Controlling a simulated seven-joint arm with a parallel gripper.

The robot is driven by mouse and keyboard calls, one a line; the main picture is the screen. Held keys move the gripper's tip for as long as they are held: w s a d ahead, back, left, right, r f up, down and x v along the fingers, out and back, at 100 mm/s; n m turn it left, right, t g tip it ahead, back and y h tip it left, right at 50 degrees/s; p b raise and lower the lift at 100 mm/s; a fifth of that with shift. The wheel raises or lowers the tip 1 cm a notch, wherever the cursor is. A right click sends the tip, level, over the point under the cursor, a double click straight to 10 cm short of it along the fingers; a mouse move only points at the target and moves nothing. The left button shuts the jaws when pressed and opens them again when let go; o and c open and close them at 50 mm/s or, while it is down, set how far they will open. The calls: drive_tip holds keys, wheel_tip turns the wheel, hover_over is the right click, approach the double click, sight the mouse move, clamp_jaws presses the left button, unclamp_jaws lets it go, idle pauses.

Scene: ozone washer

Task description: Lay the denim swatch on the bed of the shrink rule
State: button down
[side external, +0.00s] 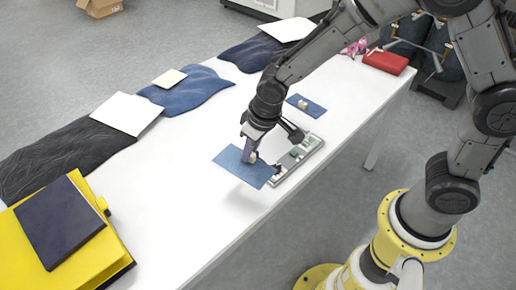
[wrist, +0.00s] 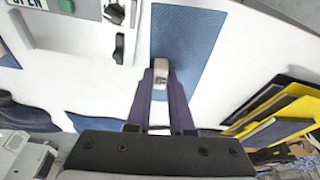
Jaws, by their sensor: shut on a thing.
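A blue denim swatch (side external: 236,168) with a small pale grip block on it is held by my gripper (side external: 251,150). In the wrist view my gripper (wrist: 161,85) has its purple fingers closed on the block, with the swatch (wrist: 190,40) stretching out beyond it. The swatch looks flat and seems to hover a little above the white table, with a soft shadow below. The shrink rule (side external: 302,160), a pale metal frame with dark clamps and a green part, lies just right of the swatch; the swatch's right edge overlaps its near end in the picture. It also shows in the wrist view (wrist: 80,38).
A second blue swatch (side external: 312,110) with a block lies behind the rule. Dark and blue cloths with white cards line the table's far edge. A yellow folder (side external: 75,250) is at the left end, a red box (side external: 386,61) at the far right. The white table (side external: 185,185) is clear left of the swatch.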

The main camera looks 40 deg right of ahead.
drive_tip(key=n+y, duration=0.1)
drive_tip(key=n, duration=0.2)
drive_tip(key=shift+s+r, duration=0.15)
drive_tip(key=n, duration=0.3)
drive_tip(key=shift+r+g+y, duration=0.15)
drive_tip(key=shift+g+y, duration=0.15)
drive_tip(key=shift+w+d+r+n, duration=0.1)
drive_tip(key=shift+w+n, duration=0.05)
drive_tip(key=shift+n, duration=0.45)
drive_tip(key=shift+w+d+n, duration=0.1)
drive_tip(key=shift+w+n, duration=0.05)
drive_tip(key=shift+n, duration=0.45)
drive_tip(key=n, duration=0.1)
drive_tip(key=w+n+g, duration=0.1)
drive_tip(key=shift+d+n+y, duration=0.3)
drive_tip(key=shift+d+y, duration=0.1)
drive_tip(key=w+d+n, duration=0.2)
drive_tip(key=w+d, duration=0.1)
drive_tip(key=d, duration=0.6)
drive_tip(key=w+d+f+n+g, duration=0.1)
drive_tip(key=w+d+n, duration=0.2)
drive_tip(key=d, duration=0.6)
drive_tip(key=shift+w+d, duration=0.15)
drive_tip(key=shift+w, duration=0.5)
drive_tip(key=shift+f, duration=0.15)
